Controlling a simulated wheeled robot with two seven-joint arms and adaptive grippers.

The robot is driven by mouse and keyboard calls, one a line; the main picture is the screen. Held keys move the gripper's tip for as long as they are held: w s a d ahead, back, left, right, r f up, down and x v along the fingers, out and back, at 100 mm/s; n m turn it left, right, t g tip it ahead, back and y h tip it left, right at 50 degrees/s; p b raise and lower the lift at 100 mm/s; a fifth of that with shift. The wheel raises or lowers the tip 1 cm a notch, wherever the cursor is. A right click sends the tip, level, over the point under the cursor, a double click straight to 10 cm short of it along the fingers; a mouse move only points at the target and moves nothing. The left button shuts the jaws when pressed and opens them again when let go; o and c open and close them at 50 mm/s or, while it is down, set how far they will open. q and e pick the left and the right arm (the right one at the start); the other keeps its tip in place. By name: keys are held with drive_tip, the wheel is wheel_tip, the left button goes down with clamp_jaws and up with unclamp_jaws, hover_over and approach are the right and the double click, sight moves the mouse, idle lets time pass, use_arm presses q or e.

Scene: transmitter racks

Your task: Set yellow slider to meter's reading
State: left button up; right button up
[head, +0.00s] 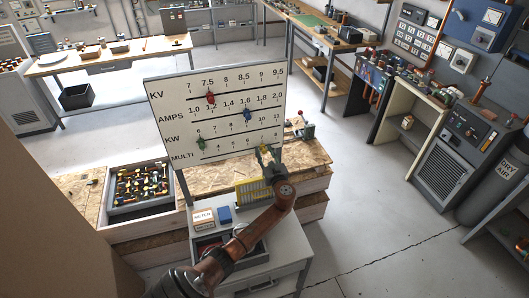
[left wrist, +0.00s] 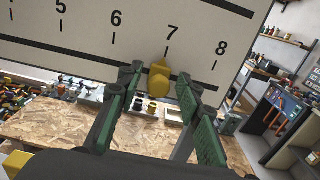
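A white scale board (head: 160,110) stands upright with rows marked KV, AMPS, KW and MULTI. The yellow slider (head: 264,149) is on the lowest row, MULTI. In the left wrist view the yellow slider (left wrist: 160,78) sits about under the 7 mark. My left gripper (head: 267,158) is at the board; its green fingers (left wrist: 157,85) are open on either side of the yellow slider, with a gap visible on both sides. I cannot make out a meter's reading; several gauges on the right wall panel are too small to read. My right gripper is not in view.
A red slider (head: 211,98), a blue slider (head: 247,115) and a green slider (head: 201,143) are on the rows above. A tray of coloured parts (head: 141,188) stands left on a wooden bench. A grey cabinet (head: 457,165) stands right. The floor between is clear.

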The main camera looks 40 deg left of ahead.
use_arm(q)
drive_tip(key=v, duration=1.2)
